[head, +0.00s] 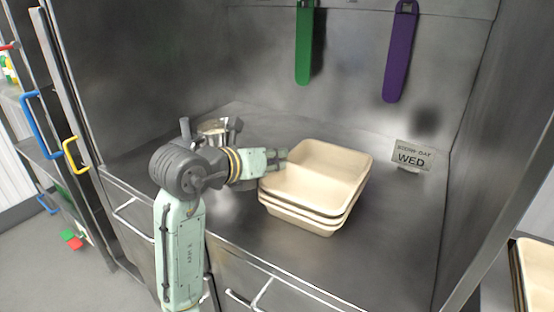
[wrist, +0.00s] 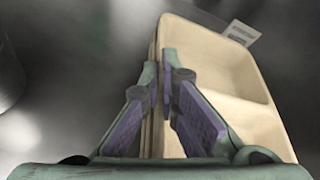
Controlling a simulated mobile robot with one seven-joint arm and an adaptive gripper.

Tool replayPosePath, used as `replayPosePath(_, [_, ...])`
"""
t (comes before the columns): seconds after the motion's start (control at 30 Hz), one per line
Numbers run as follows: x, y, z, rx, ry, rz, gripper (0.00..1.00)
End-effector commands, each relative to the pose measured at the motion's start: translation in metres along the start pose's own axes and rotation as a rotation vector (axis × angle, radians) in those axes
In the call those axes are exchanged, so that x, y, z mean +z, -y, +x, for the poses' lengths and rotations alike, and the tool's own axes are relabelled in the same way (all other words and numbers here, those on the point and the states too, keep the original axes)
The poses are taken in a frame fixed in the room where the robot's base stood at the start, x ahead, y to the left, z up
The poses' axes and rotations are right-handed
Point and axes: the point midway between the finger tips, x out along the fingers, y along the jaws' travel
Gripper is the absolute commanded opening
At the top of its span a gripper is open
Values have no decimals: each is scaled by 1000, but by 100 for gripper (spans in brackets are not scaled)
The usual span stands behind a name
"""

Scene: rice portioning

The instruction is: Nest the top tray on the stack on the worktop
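The top tray (head: 330,188) is cream, with a divider across it and empty compartments. It lies on the stack of similar trays (head: 300,222) on the steel worktop (head: 390,240). In the head view its rim looks close above the tray below and about level; I cannot tell whether it is fully seated. My gripper (head: 280,157) is at the tray's left wall. In the wrist view the gripper's purple-padded fingers (wrist: 167,72) straddle the wall of the top tray (wrist: 215,62), tips close together, and appear shut on it. The edges of the lower trays show beside the fingers.
A steel container (head: 217,126) stands behind my arm, to the left of the stack. A WED day sign (head: 411,156) stands at the back right. A green paddle (head: 304,45) and a purple paddle (head: 399,55) hang on the back wall. The worktop right of the stack is clear.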

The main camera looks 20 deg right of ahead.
Motion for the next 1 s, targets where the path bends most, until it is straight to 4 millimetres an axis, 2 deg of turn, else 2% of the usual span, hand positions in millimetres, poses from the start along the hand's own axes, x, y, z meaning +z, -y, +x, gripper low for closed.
replayPosePath(0.07, [0, 0, 0, 0, 0, 0, 0])
replayPosePath(0.1, [0, 0, 0, 0, 0, 0, 5])
replayPosePath(0.47, [0, 0, 0, 0, 0, 0, 28])
replayPosePath(0.77, [0, 0, -2, 0, 1, 0, 28])
replayPosePath(0.87, [1, -1, -10, 2, 3, -1, 28])
replayPosePath(1.0, [1, -1, -34, 4, 4, 1, 28])
